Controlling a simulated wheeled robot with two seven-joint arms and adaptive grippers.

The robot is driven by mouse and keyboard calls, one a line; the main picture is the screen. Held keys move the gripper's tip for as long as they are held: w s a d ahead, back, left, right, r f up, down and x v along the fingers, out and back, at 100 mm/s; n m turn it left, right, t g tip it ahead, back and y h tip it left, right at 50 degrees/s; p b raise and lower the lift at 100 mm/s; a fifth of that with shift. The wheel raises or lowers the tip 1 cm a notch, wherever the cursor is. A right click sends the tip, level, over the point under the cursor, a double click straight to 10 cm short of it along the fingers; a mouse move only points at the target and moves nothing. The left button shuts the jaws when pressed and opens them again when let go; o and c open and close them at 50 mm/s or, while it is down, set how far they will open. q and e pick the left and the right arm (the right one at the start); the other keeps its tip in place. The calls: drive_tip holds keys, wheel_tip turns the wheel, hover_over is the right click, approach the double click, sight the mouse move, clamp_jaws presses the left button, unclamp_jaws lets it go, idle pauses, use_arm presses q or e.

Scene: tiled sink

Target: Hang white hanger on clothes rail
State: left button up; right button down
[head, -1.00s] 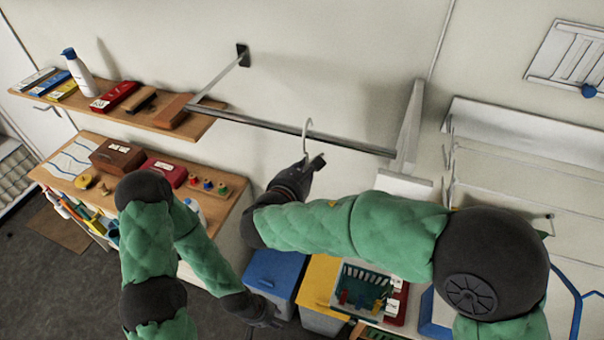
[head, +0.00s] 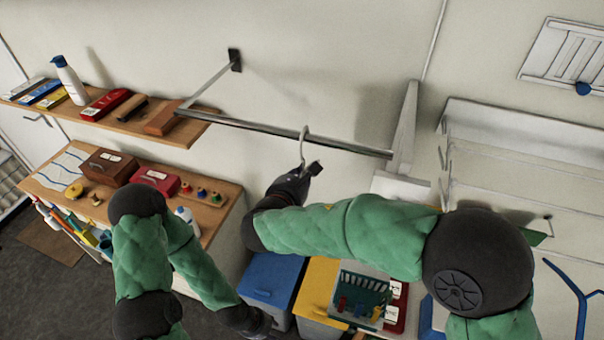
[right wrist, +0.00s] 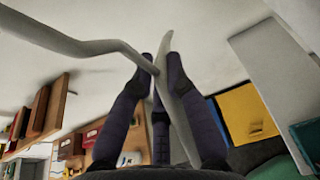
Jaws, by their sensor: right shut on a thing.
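The clothes rail (head: 250,126) is a grey metal bar running along the wall. The white hanger (head: 303,148) shows its curved hook crossing the rail in the head view, its top slightly above the bar. I cannot tell whether the hook is over the bar or in front of it. My right gripper (head: 309,171) is just below the rail, shut on the hanger. In the right wrist view the hanger (right wrist: 85,46) passes between the fingers of the right gripper (right wrist: 160,72). The rest of the hanger is hidden. My left gripper (head: 256,324) hangs low and its fingers are unclear.
A wooden shelf (head: 160,133) with boxes and a bottle adjoins the rail's left end. A white bracket (head: 405,130) stands at its right end.

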drive_tip(key=c, duration=1.2)
unclamp_jaws()
drive_tip(key=shift+o, duration=0.2)
drive_tip(key=v, duration=1.2)
drive_tip(key=shift+f, duration=0.1)
